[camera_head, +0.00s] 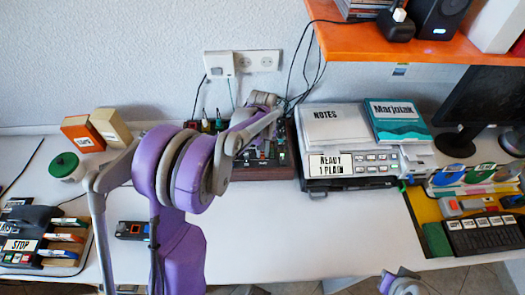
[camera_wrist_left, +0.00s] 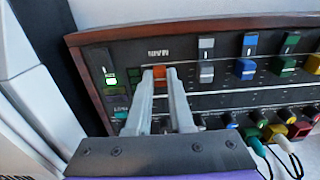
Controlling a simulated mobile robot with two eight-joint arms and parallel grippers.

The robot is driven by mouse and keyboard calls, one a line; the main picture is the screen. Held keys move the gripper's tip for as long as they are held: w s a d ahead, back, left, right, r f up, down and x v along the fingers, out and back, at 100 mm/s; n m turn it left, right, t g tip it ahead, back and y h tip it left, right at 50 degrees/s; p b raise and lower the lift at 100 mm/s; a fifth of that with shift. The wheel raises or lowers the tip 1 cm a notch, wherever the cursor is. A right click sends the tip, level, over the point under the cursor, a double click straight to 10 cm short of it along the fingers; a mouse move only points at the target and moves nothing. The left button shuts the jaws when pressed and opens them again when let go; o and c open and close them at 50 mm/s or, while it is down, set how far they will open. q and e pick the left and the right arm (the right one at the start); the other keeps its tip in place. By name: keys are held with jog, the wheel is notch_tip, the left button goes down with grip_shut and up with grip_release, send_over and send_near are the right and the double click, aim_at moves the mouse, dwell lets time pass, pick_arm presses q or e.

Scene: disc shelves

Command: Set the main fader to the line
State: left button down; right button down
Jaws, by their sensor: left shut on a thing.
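The mixer is a dark panel in a wooden frame (camera_head: 262,173) at the back of the table in the head view. In the left wrist view its panel (camera_wrist_left: 225,47) shows upside down, with an orange fader cap (camera_wrist_left: 159,72) beside an upside-down label that seems to read MAIN (camera_wrist_left: 158,53). My left gripper (camera_wrist_left: 160,76) is shut on the orange cap, one finger on each side. In the head view my left arm hides part of the mixer.
Grey (camera_wrist_left: 206,60), blue (camera_wrist_left: 245,68) and green (camera_wrist_left: 279,66) faders sit beside the orange one. Coloured knobs (camera_wrist_left: 258,118) and plugged cables are near my gripper. A printer-like device (camera_head: 365,160) stands right of the mixer. The front middle table (camera_head: 290,235) is clear.

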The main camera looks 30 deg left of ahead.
dwell(0.6)
pick_arm(q)
jog(key=w+a, duration=0.2)
jog(key=w, duration=0.1)
jog(key=shift+w, duration=0.3)
jog(key=c, duration=0.8)
grip_release()
jog(key=shift+s, duration=0.1)
jog(key=shift+r, duration=0.1)
notch_tip(320, 180, up, 11)
